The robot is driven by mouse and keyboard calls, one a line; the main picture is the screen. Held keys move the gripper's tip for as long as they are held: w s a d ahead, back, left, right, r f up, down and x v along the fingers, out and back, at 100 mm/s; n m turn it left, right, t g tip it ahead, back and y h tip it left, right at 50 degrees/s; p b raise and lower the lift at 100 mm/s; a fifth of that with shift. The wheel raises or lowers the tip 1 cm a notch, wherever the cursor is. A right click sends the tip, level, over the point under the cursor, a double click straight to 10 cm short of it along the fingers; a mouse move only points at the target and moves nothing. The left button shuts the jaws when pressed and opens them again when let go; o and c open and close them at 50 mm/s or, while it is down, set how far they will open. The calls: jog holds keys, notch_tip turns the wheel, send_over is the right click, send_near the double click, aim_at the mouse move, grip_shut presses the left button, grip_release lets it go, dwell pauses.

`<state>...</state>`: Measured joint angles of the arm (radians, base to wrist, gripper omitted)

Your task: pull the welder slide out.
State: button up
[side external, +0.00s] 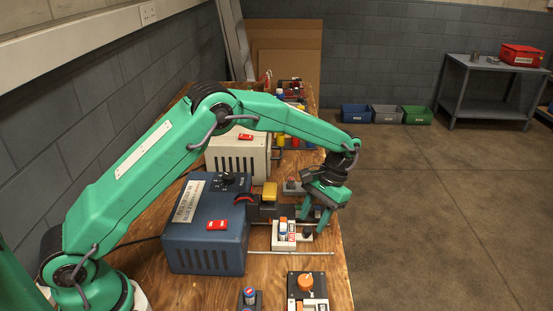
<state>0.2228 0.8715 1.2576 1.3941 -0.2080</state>
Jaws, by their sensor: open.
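The welder is a dark blue box (205,250) with a pale label plate, a red switch and a black dial on the wooden bench. To its right is the slide, a white carriage (284,243) with red-and-white parts and a small blue-topped piece on it. A thin metal rod (290,254) runs along its near side. A small dark knob (306,234) sits at the carriage's right end. My gripper (313,226) points down at this end, open, its two green fingers apart near the knob. Whether they touch it, I cannot tell.
A yellow block (270,190) on a dark fixture stands behind the slide. A cream box (238,152) with a red switch is farther back. An orange-knobbed unit (306,283) and a small blue-topped item (249,296) lie nearer. Right of the bench edge is open floor.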

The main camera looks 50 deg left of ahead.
aim_at(293, 234)
jog(key=shift+v, duration=2.85)
jog(key=shift+w, duration=0.1)
jog(key=shift+c, duration=1.4)
jog(key=shift+s+a+r+t+h, duration=0.1)
jog(key=shift+s+a+t+h, duration=0.05)
jog(key=shift+s+t, duration=0.55)
jog(key=shift+s+a+r+t+h, duration=0.1)
jog(key=shift+s+t+h, duration=0.1)
jog(key=shift+s+t, duration=0.5)
jog(key=shift+s+a+t+h, duration=0.15)
jog(key=shift+s+t, duration=0.45)
jog(key=shift+t, duration=0.1)
jog(key=shift+f, duration=3.9)
